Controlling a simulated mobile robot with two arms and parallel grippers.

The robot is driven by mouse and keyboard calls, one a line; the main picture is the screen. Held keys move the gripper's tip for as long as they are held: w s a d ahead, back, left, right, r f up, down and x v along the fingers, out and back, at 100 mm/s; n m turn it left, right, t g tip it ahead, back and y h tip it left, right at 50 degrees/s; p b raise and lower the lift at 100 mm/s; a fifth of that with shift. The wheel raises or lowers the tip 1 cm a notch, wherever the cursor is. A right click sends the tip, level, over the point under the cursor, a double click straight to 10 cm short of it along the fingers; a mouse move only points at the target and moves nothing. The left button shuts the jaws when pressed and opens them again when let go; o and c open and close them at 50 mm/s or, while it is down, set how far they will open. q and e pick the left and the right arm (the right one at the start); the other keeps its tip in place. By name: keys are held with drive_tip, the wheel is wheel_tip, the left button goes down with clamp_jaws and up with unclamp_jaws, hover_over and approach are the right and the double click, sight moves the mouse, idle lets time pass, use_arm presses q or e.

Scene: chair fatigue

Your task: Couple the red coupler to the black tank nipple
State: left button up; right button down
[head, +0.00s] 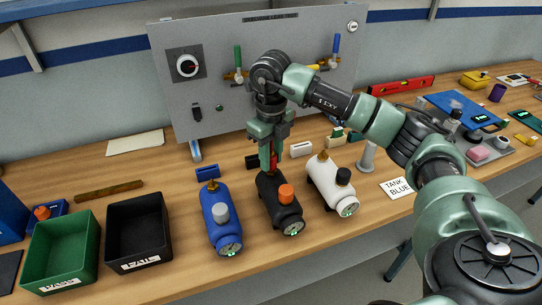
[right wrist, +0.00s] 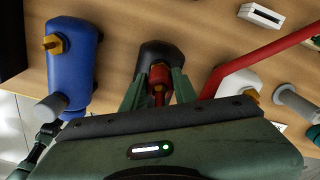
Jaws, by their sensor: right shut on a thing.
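The black tank (head: 279,206) lies on the bench between the blue tank (head: 221,222) and the white tank (head: 327,184). My right gripper (head: 271,166) is shut on the red coupler (head: 273,160), over the rear of the black tank. In the right wrist view, the red coupler (right wrist: 158,84) sits between the fingers, against or just above the black tank (right wrist: 160,52). A little brass shows there, but most of the black tank nipple is hidden. I cannot tell whether the coupler is seated on it. My left gripper is not in view.
A red hose (right wrist: 262,55) crosses the right of the wrist view. A grey panel (head: 205,115) with valves stands behind the tanks. Green (head: 62,245) and black (head: 140,232) bins stand at left. A label card (head: 398,187) lies right of the white tank.

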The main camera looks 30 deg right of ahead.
drive_tip(key=shift+f, duration=0.2)
drive_tip(key=c, duration=1)
unclamp_jaws()
drive_tip(key=shift+r, duration=0.1)
wheel_tip(320, 180, up, 8)
drive_tip(key=shift+f+b, duration=0.1)
drive_tip(key=shift+b, duration=0.65)
